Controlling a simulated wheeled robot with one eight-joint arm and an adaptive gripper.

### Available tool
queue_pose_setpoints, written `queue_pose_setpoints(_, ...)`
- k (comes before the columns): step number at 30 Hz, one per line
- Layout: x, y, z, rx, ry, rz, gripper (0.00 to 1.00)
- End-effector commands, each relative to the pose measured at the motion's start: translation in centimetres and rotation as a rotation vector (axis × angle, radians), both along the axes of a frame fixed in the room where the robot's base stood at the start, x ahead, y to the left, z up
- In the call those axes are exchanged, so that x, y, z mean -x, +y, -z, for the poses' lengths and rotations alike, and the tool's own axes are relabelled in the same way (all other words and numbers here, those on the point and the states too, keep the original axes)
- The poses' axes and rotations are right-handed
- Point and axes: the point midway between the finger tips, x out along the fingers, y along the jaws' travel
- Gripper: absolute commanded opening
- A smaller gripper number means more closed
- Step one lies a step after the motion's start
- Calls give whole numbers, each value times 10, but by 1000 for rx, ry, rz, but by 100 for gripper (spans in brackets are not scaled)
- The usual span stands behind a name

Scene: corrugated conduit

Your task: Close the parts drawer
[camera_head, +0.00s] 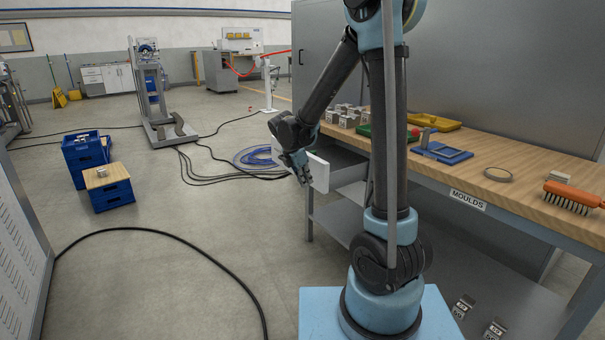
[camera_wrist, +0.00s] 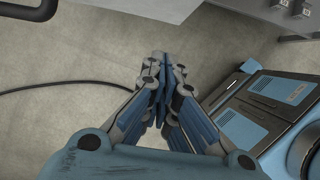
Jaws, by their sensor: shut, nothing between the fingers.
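The parts drawer (camera_head: 318,172) stands pulled out from under the wooden bench, its pale front panel facing the open floor at the left. In the wrist view, a pale panel edge (camera_wrist: 150,8) at the top is probably the drawer front. My gripper (camera_head: 306,180) is shut and empty. In the head view it hangs at the left part of the drawer front; whether it touches the panel I cannot tell. In the wrist view the fingertips (camera_wrist: 160,58) meet over bare floor. My arm hides part of the drawer and bench.
The wooden bench (camera_head: 520,205) holds a blue tray (camera_head: 441,152), a yellow tray (camera_head: 434,122), an orange brush (camera_head: 572,196) and metal blocks. A lower shelf (camera_head: 470,270) runs beneath. Black cable (camera_head: 190,236) lies on the floor. Blue crates (camera_head: 112,195) stand at left; the floor between is mostly clear.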

Motion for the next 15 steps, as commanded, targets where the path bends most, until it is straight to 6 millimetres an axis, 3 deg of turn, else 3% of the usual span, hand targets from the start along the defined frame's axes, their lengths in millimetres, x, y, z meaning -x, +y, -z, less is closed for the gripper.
queue_pose_setpoints(6, -14, -22, 4, 0, 1, 4, 0)
queue_pose_setpoints(15, -23, -34, 4, 0, 0, 1, 0)
